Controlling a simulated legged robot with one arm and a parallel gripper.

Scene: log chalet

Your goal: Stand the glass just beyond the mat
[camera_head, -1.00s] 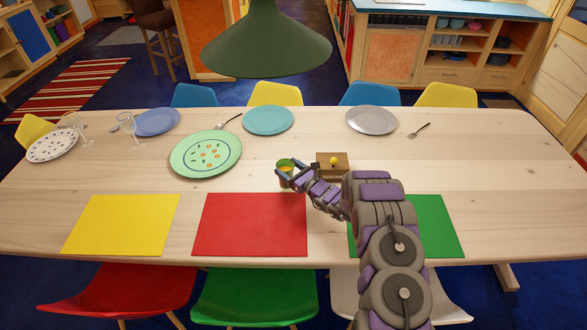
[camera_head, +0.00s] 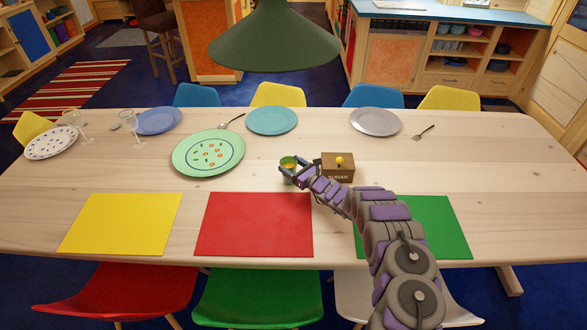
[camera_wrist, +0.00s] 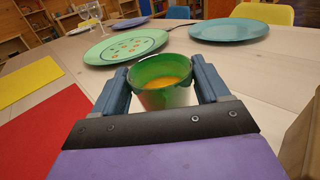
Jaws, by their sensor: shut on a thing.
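My gripper (camera_head: 292,172) is shut on a green-rimmed glass (camera_head: 288,162) with yellow-orange contents. In the wrist view the glass (camera_wrist: 164,82) stands upright between the two fingers, its lower part hidden. It is above the area past the far right corner of the red mat (camera_head: 254,225). I cannot tell whether its base touches the table. A yellow mat (camera_head: 120,224) lies to the left. A green mat (camera_head: 432,228) lies to the right, partly hidden by my arm.
A sugar box (camera_head: 338,168) with a yellow knob stands close right of my gripper. A large green plate (camera_head: 185,160) is to the left. A blue plate (camera_head: 271,121) and a grey plate (camera_head: 375,122) lie farther back. Two stemmed glasses (camera_head: 129,124) (camera_head: 74,122) stand far left. A green lamp (camera_head: 265,45) hangs above.

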